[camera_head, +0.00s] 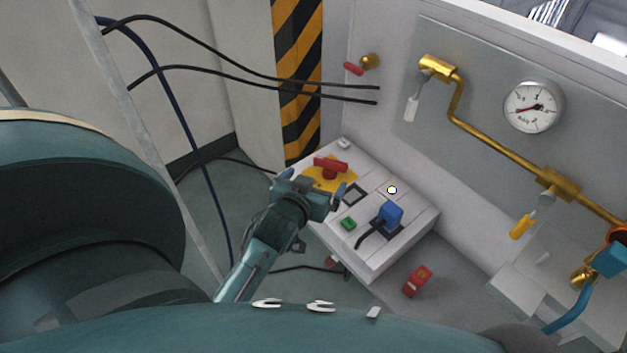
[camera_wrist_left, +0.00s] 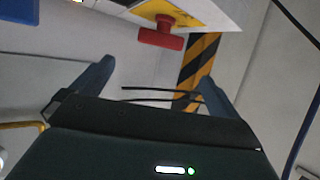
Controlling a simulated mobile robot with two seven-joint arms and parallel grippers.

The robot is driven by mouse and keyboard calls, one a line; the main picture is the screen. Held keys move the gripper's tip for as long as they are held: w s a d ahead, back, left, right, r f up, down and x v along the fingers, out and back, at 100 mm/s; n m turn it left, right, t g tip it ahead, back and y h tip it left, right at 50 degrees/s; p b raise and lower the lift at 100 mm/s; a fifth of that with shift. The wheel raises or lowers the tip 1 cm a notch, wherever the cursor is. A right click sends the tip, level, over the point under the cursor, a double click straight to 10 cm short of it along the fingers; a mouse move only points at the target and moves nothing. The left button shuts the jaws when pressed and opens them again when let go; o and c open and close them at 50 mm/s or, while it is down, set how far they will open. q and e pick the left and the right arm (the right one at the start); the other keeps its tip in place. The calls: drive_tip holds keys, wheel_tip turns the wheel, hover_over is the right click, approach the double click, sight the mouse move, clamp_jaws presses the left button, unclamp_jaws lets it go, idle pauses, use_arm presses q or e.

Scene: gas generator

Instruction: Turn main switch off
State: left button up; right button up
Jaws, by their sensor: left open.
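The main switch is a red rotary handle (camera_head: 331,167) on a yellow plate (camera_head: 318,180) at the left of a white control box. Its grip lies roughly left to right in the head view. My left gripper (camera_head: 312,184) is just in front of the switch, fingers apart and empty. In the left wrist view the red handle (camera_wrist_left: 160,34) hangs at the top, beyond the fingertips and between their lines. The open left gripper (camera_wrist_left: 150,75) does not touch it there. My right gripper is not seen.
The control box (camera_head: 378,257) also carries a blue connector (camera_head: 390,214) and a green button (camera_head: 348,224). A gauge (camera_head: 533,106) and brass pipe (camera_head: 500,140) are on the wall to the right. Black cables (camera_head: 240,72) hang at the upper left. A striped post (camera_head: 298,60) stands behind the box.

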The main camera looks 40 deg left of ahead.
sight(329, 163)
use_arm(q)
drive_tip(key=w+d+r+m+h+p, duration=0.2)
drive_tip(key=d+m, duration=0.5)
drive_tip(key=m, duration=1.3)
drive_tip(key=a+m, duration=0.2)
drive_tip(key=m, duration=0.3)
drive_tip(key=s+a+f+m+y, duration=0.1)
drive_tip(key=a+m, duration=0.1)
drive_tip(key=m, duration=0.3)
drive_tip(key=a+f+m+y, duration=0.1)
drive_tip(key=a+m, duration=0.2)
drive_tip(key=m, duration=0.3)
drive_tip(key=shift+s, duration=0.4)
drive_tip(key=shift+w+a+f+b, duration=0.15)
drive_tip(key=shift+w+f+b, duration=0.05)
drive_tip(key=shift+w+b, duration=0.1)
drive_tip(key=b+x, duration=0.1)
drive_tip(key=x, duration=1.1)
drive_tip(key=shift+w+b, duration=0.15)
drive_tip(key=shift+b, duration=0.25)
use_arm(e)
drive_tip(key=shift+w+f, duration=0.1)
